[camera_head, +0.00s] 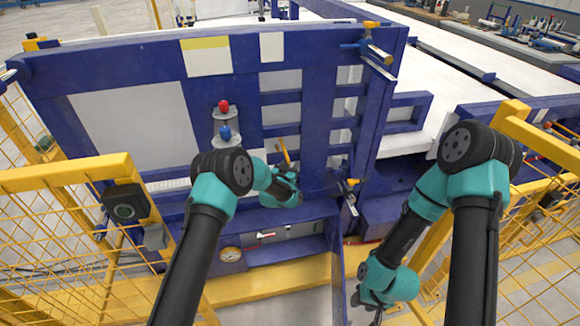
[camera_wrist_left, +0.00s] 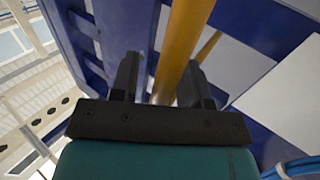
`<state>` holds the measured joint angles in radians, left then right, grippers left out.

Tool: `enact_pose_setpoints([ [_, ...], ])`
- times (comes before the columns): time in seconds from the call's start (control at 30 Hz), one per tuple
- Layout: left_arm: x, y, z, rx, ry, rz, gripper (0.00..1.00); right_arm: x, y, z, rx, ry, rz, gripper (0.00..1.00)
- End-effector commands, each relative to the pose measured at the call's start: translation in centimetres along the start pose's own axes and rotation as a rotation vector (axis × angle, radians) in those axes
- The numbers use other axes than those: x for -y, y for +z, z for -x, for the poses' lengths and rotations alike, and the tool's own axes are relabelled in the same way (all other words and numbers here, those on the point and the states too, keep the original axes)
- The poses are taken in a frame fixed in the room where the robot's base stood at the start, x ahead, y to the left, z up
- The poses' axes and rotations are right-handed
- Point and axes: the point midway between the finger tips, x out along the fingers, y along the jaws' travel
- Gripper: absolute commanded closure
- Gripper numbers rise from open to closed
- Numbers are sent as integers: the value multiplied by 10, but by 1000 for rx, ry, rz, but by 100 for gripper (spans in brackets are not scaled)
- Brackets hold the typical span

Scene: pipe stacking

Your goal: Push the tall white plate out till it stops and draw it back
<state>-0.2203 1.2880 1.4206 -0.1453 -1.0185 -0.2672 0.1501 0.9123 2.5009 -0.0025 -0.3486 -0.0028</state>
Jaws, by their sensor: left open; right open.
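The blue machine front carries several white plates and panels. A large white panel (camera_head: 130,125) is on the left and a small upright white plate (camera_head: 271,47) is near the top. I cannot tell which is the tall white plate. My left gripper (camera_head: 293,187) is in front of the machine's lower middle, by a yellow bar (camera_head: 284,152). In the left wrist view the open fingers of my left gripper (camera_wrist_left: 163,82) stand either side of the yellow bar (camera_wrist_left: 184,45); contact is unclear. My right gripper (camera_head: 371,304) hangs open and empty at the lower right.
A red knob (camera_head: 223,106) and a blue knob (camera_head: 225,133) stick out left of the yellow bar. A clamp with a yellow end (camera_head: 352,183) is to its right. Yellow fences (camera_head: 50,225) flank both sides. A small gauge (camera_head: 230,254) is below.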

Motion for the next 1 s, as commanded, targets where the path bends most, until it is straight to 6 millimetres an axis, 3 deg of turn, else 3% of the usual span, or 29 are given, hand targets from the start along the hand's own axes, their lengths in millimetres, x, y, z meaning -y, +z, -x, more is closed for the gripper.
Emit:
enact_pose_setpoints([
  [0.47,0,0,0,0,0,0,100,0,0,0,0,0,0,57],
  [0.83,-1,0,1,0,0,0,100,0,0,0,0,0,0,57],
  [1.0,-10,0,13,1,2,1,100,0,0,0,0,0,0,57],
])
